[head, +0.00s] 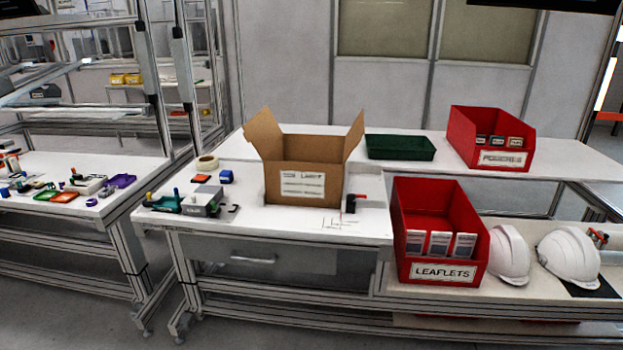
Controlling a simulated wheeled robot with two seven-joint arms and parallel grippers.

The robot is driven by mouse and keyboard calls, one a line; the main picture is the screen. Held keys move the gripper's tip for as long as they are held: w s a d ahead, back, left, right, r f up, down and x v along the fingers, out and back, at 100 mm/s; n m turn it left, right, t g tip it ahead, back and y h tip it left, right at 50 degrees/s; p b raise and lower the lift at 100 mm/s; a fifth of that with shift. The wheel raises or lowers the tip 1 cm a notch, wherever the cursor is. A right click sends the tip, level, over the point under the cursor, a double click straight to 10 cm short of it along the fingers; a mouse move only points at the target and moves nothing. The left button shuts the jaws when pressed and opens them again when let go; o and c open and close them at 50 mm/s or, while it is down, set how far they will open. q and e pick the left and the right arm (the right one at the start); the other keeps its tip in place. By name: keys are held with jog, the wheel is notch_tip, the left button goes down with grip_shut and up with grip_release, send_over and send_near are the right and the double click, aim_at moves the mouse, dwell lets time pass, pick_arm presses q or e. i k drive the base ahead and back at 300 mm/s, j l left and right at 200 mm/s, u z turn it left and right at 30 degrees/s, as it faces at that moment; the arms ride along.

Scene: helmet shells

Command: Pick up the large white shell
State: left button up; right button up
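Two white helmet shells lie on the lower right shelf in the head view. The larger-looking white shell (569,257) is at the far right, on a dark mat. A second white shell (508,254) stands to its left, partly hidden behind the red leaflets bin. A small orange and grey item (598,238) touches or sits just behind the right shell; I cannot tell which. Neither of my grippers is in view.
The red leaflets bin (462,215) stands left of the shells. An open cardboard box (303,168), a green tray (400,147) and a red pouches bin (462,124) are on the upper table. A side bench (95,212) with small parts is at left.

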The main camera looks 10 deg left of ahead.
aim_at(567, 253)
jog(key=i+l+z, duration=0.5)
jog(key=l, duration=0.2)
jog(key=i+l+z, duration=0.5)
jog(key=k+l, duration=0.05)
jog(key=l, duration=0.05)
